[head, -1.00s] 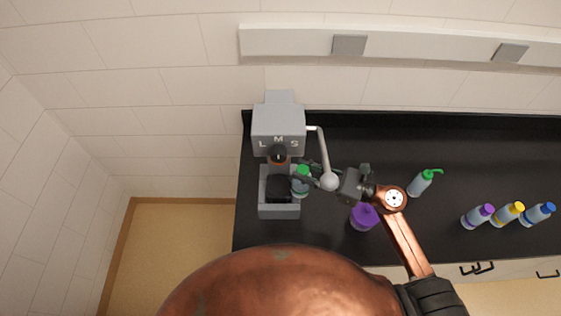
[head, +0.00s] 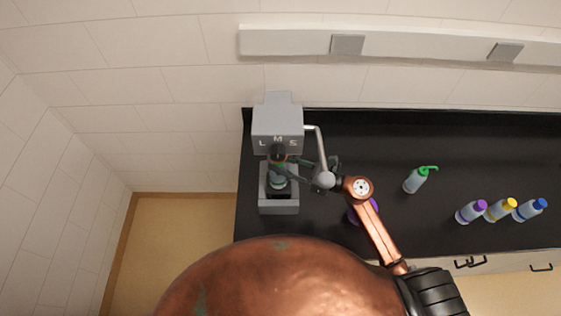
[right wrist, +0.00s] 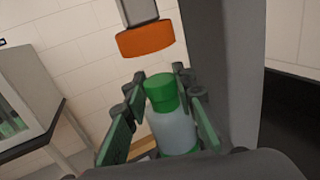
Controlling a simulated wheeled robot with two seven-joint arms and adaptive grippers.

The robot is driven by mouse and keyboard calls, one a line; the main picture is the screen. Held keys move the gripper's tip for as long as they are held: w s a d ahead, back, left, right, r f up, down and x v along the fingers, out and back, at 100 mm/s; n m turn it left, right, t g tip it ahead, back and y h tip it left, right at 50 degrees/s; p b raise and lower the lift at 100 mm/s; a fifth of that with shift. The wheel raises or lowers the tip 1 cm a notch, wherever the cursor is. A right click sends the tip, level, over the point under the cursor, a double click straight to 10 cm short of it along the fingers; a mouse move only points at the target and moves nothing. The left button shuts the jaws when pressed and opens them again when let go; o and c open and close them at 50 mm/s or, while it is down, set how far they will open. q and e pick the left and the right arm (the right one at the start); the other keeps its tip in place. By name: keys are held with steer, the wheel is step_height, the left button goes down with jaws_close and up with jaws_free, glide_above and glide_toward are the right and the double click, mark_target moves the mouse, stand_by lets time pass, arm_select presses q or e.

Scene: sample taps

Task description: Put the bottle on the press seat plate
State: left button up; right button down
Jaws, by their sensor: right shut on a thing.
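The grey press (head: 278,128) marked LMS stands at the left end of the black counter, its base (head: 280,207) low in front. My right gripper (head: 285,172) reaches in from the right, under the press head. It is shut on the bottle (head: 278,184), which is over the base and partly hidden by the gripper and press head. In the right wrist view the bottle (right wrist: 174,130) has a green cap and sits between the fingers, below and right of the orange press tip (right wrist: 145,38). I cannot tell whether its bottom touches the seat plate. My left gripper is out of view.
The press lever (head: 322,155) with its ball end hangs close to my right gripper. A purple item (head: 373,207) is partly behind my right arm. A green-topped bottle (head: 416,180) and several capped bottles (head: 470,212) stand to the right. The back-centre counter is clear.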

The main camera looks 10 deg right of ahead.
steer(key=shift+f, duration=0.1)
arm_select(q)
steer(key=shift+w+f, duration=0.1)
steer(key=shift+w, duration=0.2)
arm_select(e)
steer(key=c, duration=1.6)
jaws_free()
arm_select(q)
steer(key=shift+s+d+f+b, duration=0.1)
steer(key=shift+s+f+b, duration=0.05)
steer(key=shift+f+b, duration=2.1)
arm_select(e)
steer(key=v, duration=1.2)
